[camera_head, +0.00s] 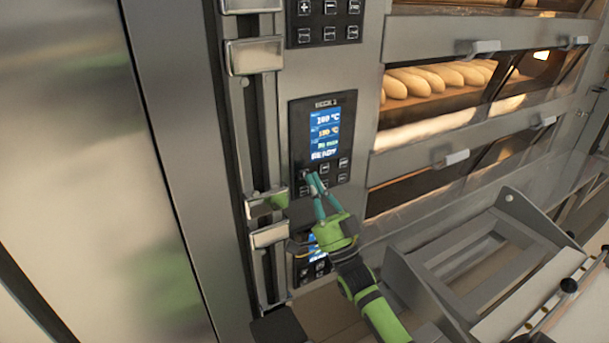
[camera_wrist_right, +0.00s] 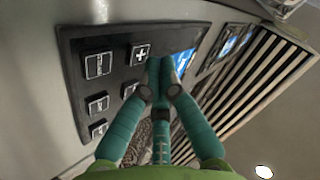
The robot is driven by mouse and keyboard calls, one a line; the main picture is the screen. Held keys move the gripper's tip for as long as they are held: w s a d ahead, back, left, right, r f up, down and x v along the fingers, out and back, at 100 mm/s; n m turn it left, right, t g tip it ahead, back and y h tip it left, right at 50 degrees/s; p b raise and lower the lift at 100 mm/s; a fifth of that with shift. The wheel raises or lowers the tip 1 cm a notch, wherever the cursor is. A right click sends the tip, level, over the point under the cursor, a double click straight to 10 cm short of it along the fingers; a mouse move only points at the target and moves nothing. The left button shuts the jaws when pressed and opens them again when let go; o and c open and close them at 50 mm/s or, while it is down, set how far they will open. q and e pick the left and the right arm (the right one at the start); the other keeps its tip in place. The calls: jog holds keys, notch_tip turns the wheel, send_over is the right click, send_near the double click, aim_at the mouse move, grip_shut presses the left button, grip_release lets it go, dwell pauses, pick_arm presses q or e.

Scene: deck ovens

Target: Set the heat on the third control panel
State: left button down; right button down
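A black control panel (camera_head: 297,137) with a blue lit screen (camera_head: 324,133) is in the middle of the head view. Its label seems to read DECK 2, and the top line about 180 °C, both blurred. Two rows of buttons lie below the screen. My right gripper (camera_head: 309,178) has its teal fingertips at the left end of the upper button row. In the right wrist view, the fingertips (camera_wrist_right: 162,68) are together, empty, beside the plus button (camera_wrist_right: 140,53); the minus button (camera_wrist_right: 98,65) is apart from them. I cannot tell whether they touch. My left gripper is out of view.
Another panel (camera_head: 325,33) sits above, cut by the frame. A lower panel (camera_head: 305,272) is partly hidden by my right gripper. Metal handles (camera_head: 253,56) line the left. Loaves (camera_head: 430,78) fill a deck at right. A grey metal frame (camera_head: 480,250) stands at lower right.

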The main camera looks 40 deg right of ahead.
jog(key=shift+w, duration=0.25)
jog(key=shift+w+d, duration=0.1)
jog(key=shift+w, duration=0.15)
dwell(0.5)
jog(key=shift+d+r+b, duration=0.1)
jog(key=shift+r+b, duration=0.2)
dwell(0.6)
jog(key=shift+s+a+f+p, duration=0.2)
jog(key=shift+f+p, duration=0.05)
jog(key=shift+p, duration=0.15)
jog(key=shift+s, duration=0.2)
jog(key=shift+f, duration=0.1)
